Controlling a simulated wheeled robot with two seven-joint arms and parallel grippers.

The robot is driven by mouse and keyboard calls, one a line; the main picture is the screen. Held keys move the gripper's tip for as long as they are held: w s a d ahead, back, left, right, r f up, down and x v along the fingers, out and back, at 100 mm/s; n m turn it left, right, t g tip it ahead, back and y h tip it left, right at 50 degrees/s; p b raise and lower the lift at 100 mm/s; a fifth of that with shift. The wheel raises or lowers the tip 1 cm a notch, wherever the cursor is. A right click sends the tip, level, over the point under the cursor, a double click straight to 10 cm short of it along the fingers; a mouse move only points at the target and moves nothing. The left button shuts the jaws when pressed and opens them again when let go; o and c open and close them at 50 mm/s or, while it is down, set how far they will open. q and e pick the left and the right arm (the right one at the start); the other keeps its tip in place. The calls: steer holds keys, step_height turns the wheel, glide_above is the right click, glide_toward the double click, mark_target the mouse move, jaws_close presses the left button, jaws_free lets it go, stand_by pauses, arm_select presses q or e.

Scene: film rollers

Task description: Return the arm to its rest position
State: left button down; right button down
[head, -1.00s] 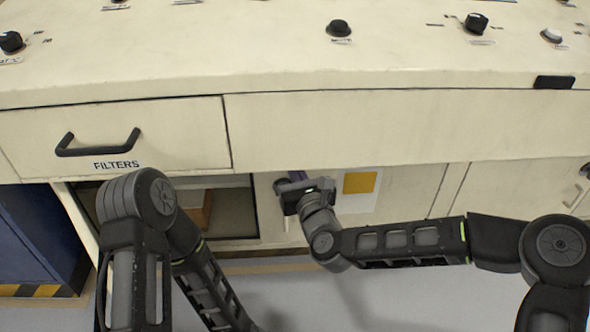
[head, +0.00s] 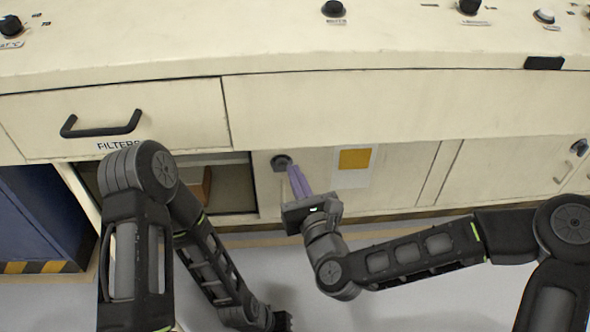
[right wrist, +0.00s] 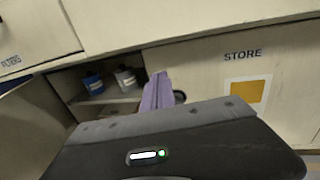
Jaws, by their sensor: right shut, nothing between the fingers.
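My right gripper (head: 294,170) is in front of the cream cabinet's lower front, its purple fingers shut with nothing between them. In the right wrist view the shut fingers (right wrist: 158,92) point at the cabinet. A dark round knob (head: 281,162) on the cabinet front is right by the fingertips in the head view; I cannot tell whether they touch. My right arm (head: 400,258) reaches in from the right, bent at the elbow. My left arm (head: 150,215) is folded downward at the left, its wrist near the bottom edge; its fingers do not show.
A shelf compartment left of the knob stands open, with a blue canister (right wrist: 93,83) and a grey canister (right wrist: 125,79) inside. Above it is the shut FILTERS drawer (head: 170,118) with a black handle. A STORE label with a yellow square (head: 354,160) is right of the knob. Grey floor lies below.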

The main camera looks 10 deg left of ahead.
stand_by(0.4)
